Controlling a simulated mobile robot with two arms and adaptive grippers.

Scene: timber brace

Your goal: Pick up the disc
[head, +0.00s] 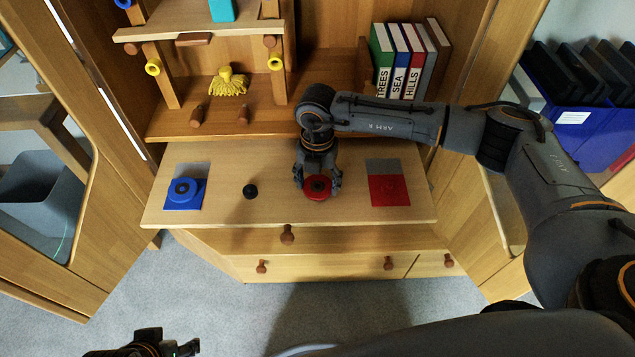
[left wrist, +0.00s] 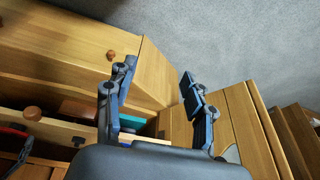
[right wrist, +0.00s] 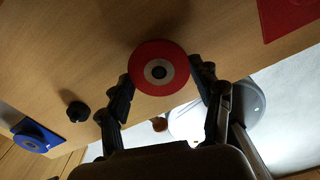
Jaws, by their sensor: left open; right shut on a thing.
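The red disc (head: 318,189) is on or just above the wooden pull-out board, between the fingers of my right gripper (head: 318,184). In the right wrist view the disc (right wrist: 159,68) shows a pale ring and a dark centre, and the right gripper's fingers (right wrist: 160,88) press on its two sides. I cannot tell whether it touches the board. A blue disc (head: 183,189) lies on a blue and grey mat at the left of the board. My left gripper (left wrist: 158,88) is open and empty, low in front of the cabinet; it also shows in the head view (head: 178,348).
A red and grey mat (head: 388,190) lies at the board's right, and a black knob (head: 250,191) stands between disc and blue mat. Books (head: 410,60) and a yellow tassel (head: 229,82) are on the shelf behind. Open cabinet doors flank the board.

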